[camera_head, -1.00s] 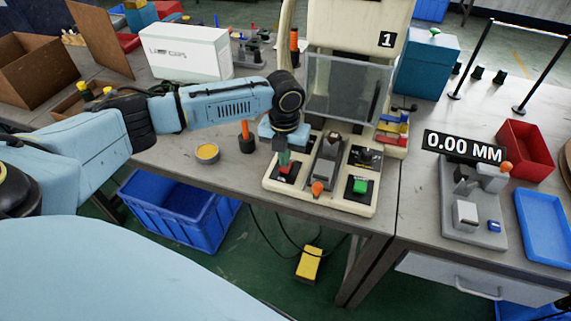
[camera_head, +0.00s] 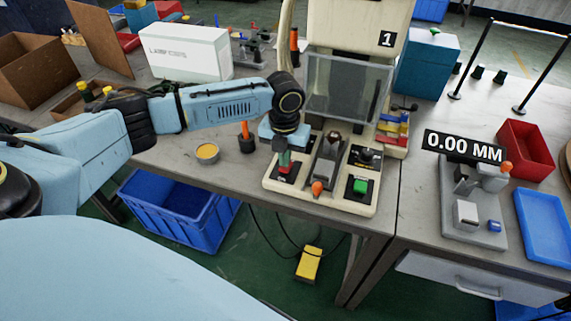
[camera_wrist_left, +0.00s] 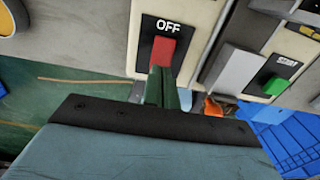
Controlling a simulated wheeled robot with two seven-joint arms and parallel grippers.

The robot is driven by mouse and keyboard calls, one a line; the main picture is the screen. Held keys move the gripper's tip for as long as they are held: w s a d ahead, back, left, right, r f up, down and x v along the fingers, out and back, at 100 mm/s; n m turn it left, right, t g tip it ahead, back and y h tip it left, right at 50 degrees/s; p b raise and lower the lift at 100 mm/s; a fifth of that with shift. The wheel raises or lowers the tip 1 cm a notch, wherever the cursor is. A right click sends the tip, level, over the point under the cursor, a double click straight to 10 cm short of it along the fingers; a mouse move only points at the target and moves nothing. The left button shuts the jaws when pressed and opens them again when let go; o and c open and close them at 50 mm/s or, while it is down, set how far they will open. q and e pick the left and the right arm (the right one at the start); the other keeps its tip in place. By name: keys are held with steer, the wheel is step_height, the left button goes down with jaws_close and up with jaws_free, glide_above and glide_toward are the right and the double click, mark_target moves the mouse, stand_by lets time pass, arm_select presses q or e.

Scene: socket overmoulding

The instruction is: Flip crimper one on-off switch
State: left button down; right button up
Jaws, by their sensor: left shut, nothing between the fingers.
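Crimper one (camera_head: 338,200) is the cream machine with the "1" sign, standing on the grey bench. Its on-off switch is a red rocker on a black plate at the front left of its base (camera_head: 286,169). In the left wrist view, the red switch (camera_wrist_left: 164,50) sits under the label OFF. My left gripper (camera_head: 284,156) is shut and empty, pointing down at the switch. In the left wrist view its green fingertips (camera_wrist_left: 161,75) are at the switch's lower edge; I cannot tell whether they touch. My right gripper is out of view.
A green button (camera_head: 357,186) and an orange-tipped lever (camera_head: 317,187) are on the same base, right of the switch. A clear guard (camera_head: 347,90) stands behind. A yellow-topped tin (camera_head: 207,152) and an orange-handled tool (camera_head: 246,138) stand to the left.

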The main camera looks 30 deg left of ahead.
arm_select(q)
steer(key=shift+s+f+b, duration=0.1)
steer(key=shift+f+b, duration=0.25)
steer(key=shift+f, duration=0.6)
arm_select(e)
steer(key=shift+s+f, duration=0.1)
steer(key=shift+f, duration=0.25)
arm_select(q)
steer(key=shift+r+p, duration=0.4)
steer(key=shift+p, duration=0.1)
steer(key=shift+r+p, duration=0.45)
steer(key=shift+p, duration=0.1)
step_height(320, 180, up, 2)
steer(key=shift+r+p, duration=0.15)
steer(key=shift+p, duration=1.05)
steer(key=shift+r+p, duration=0.25)
steer(key=shift+p, duration=0.05)
step_height(320, 180, up, 3)
steer(key=p, duration=0.3)
steer(key=shift+f, duration=0.25)
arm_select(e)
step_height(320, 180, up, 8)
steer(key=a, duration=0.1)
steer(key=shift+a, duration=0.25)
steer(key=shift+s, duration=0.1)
